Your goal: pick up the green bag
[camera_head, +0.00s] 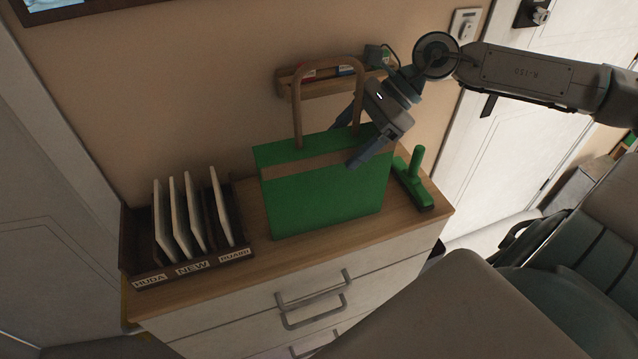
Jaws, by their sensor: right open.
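The green bag (325,199) stands upright on top of the wooden-topped drawer cabinet. It has a tan band near its top and a tall tan arched handle (297,108). My right gripper (342,146) comes in from the upper right and is open at the right part of the bag's top, by the right leg of the handle. One finger reaches down over the bag's front face and the other shows farther back, near the wall. The gripper hides part of the handle's right leg. I cannot tell whether it touches the bag. My left gripper is not in view.
A dark rack (134,240) with several upright white panels and name labels stands left of the bag. A green brush-like tool (417,184) lies close on the right. A small wooden wall shelf (287,78) is behind the handle. The cabinet's front edge (290,255) is bare.

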